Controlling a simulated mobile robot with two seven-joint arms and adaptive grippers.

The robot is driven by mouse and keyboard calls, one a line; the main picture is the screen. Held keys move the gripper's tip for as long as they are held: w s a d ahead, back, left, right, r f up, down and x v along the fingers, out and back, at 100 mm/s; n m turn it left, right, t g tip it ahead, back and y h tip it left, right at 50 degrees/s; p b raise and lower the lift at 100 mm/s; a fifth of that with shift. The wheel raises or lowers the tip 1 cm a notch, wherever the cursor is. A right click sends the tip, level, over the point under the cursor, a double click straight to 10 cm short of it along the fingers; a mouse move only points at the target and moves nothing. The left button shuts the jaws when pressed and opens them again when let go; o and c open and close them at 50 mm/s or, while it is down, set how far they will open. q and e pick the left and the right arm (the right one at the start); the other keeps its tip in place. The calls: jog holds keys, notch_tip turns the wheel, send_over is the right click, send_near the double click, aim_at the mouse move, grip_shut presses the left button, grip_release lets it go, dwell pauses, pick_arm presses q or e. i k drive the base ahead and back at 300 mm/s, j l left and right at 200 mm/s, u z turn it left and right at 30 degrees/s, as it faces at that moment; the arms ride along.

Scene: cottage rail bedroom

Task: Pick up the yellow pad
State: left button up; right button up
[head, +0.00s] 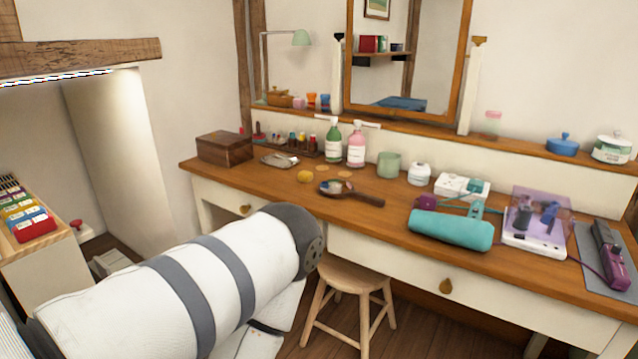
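A small round yellow pad (304,176) lies on the wooden top of the dressing table (400,214), left of a dark hand mirror or brush (357,197) and in front of the green pump bottle (333,142). It looks flat and nothing covers it. One or two small tan discs (345,174) lie just right of it. A white arm link of mine with grey bands comes in from the lower left and ends in front of the table, short of the pad in the picture. Neither gripper shows.
A wooden box (225,148) and small tray (279,159) stand left of the pad. A pink pump bottle (356,148) and green cup (389,165) stand behind and right. A teal roll (451,230) lies further right. A stool (351,278) stands below the table front.

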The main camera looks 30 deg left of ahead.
aim_at(304, 177)
jog(key=i+j+z, duration=0.35)
jog(key=j, duration=0.9)
jog(key=j+z, duration=0.35)
jog(key=j, duration=0.85)
jog(key=j+z, duration=0.35)
jog(key=j, duration=1)
